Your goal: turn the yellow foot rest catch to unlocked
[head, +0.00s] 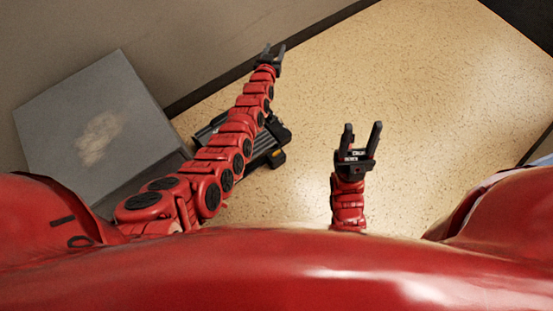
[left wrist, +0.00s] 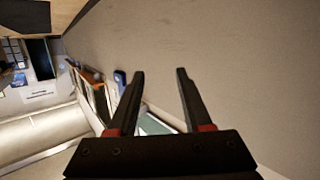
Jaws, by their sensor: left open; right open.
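A black foot rest (head: 205,133) lies on the floor, partly hidden under my left arm in the head view. A small yellow patch, likely the catch (head: 278,157), shows at its right edge. Its setting is too small to tell. My left gripper (head: 273,50) is open and empty, beyond the foot rest and close to the wall. In the left wrist view its two fingers (left wrist: 161,74) stand apart with nothing between them, and the foot rest is not seen. My right gripper (head: 362,127) is open and empty above the floor, to the right of the foot rest.
A grey box-like cabinet (head: 70,110) with a pale worn patch stands left of the foot rest. The wall (head: 210,35) with a dark skirting runs behind. The speckled floor (head: 430,80) to the right is clear. The left wrist view shows shelf-like furniture (left wrist: 95,90) at left.

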